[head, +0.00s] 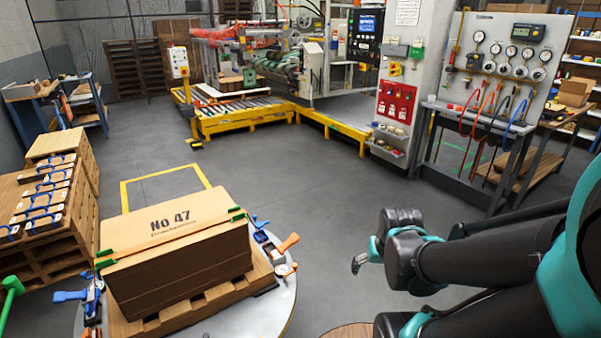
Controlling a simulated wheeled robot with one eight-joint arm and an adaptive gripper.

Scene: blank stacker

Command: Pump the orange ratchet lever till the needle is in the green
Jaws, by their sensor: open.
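A cardboard stack (180,255) marked "No 47" sits on a wooden pallet (215,299) on a round grey table (279,312). An orange strap with green corner pieces crosses its top. The orange ratchet lever (289,243) sticks up and to the right from a clamp-like fitting at the table's right rim. A small round white dial (282,270) sits just below it; its needle and green zone are too small to read. My gripper (357,265) is open and empty, to the right of the lever and apart from it. My arm partly hides the gripper.
A blue-handled fitting (76,296) stands at the table's left rim. Pallets with blue-handled tools (45,200) stand at the left. A gauge panel (500,60) with hoses is at the back right. Clear grey floor lies behind the round table.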

